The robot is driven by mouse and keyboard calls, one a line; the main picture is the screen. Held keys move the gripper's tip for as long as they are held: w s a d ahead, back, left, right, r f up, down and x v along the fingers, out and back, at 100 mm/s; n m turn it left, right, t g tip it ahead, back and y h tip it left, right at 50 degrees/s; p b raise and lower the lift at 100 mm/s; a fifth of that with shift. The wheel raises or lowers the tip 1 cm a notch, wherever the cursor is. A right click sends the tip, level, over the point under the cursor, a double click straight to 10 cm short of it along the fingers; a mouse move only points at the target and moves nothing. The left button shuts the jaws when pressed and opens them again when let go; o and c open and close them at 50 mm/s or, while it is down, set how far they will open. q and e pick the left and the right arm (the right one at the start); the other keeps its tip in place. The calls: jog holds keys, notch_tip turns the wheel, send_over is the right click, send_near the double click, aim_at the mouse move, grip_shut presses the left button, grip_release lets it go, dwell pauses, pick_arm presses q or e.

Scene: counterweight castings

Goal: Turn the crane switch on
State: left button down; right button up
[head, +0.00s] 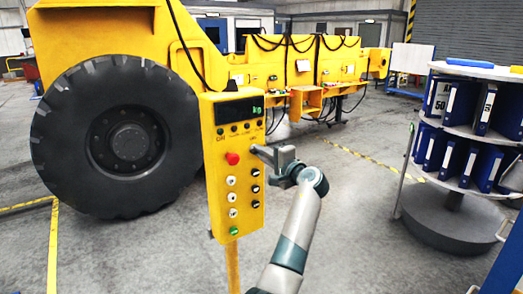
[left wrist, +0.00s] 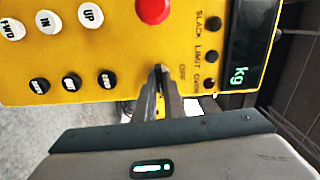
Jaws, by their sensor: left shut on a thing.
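The yellow control box (head: 235,190) stands on a post, with a dark display at its top, a red button (head: 232,158), white and black buttons and a green button. My left gripper (head: 256,150) reaches its upper right side. In the left wrist view the closed fingers (left wrist: 159,76) touch the panel just beside the printed word OFF, next to the red button (left wrist: 154,8). They are shut on the small crane switch, which the fingers mostly hide. I cannot tell its position. My right gripper is not in view.
A large yellow vehicle with a big black tyre (head: 120,138) stands behind the box to the left. A round shelf (head: 470,72) with blue binders stands at the right. Grey floor with yellow lines is open between them.

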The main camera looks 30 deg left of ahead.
pick_arm(q)
jog(key=shift+r+m, duration=0.15)
jog(key=shift+m, duration=0.25)
jog(key=c, duration=1.9)
grip_release()
jog(key=shift+o, duration=0.2)
jog(key=shift+a, duration=0.1)
jog(key=b+v, duration=0.6)
jog(key=v, duration=1.1)
jog(key=shift+d+b, duration=0.2)
jog(key=shift+b, duration=0.2)
